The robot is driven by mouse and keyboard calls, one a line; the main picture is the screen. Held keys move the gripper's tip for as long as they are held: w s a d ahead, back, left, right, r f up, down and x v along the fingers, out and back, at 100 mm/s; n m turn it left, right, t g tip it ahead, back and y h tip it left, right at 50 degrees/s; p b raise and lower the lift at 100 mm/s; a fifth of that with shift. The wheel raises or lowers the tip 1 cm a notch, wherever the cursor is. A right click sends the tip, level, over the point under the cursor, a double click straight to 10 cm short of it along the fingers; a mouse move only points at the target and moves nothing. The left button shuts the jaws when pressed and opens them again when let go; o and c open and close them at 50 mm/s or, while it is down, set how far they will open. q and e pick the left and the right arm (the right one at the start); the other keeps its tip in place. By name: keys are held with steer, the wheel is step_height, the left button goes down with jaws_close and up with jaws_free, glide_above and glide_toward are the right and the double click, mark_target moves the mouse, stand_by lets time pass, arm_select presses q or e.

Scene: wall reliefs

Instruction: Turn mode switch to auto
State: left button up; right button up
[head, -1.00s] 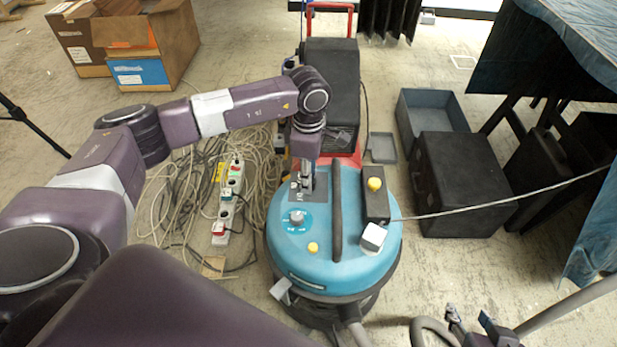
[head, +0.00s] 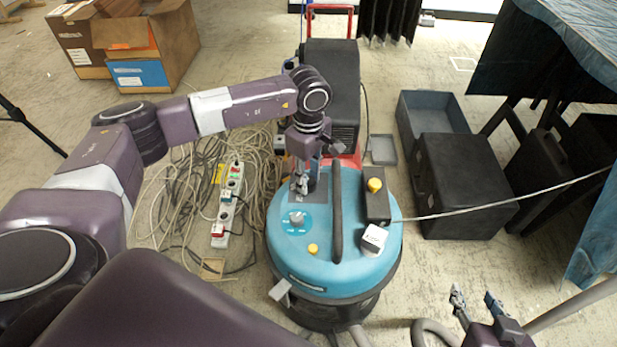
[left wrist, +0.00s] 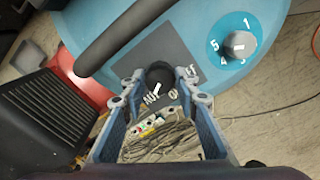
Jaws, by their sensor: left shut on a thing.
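The mode switch is a small dark round knob (left wrist: 160,75) on a dark label plate (left wrist: 172,50) on top of the blue vacuum machine (head: 365,200). In the left wrist view its white mark points down-left, toward lettering that looks like "AUT". My left gripper (left wrist: 160,88) has a finger on each side of the knob and is shut on it; in the head view the left gripper (head: 303,184) hides most of the switch. My right gripper (head: 477,301) is at the lower right, away from the machine, with its fingers apart and empty.
A black case (head: 465,185) stands to the right.

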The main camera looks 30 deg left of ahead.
mark_target(309, 180)
arm_select(q)
steer(key=o, duration=1.1)
steer(key=shift+o, duration=0.2)
step_height(309, 180, up, 12)
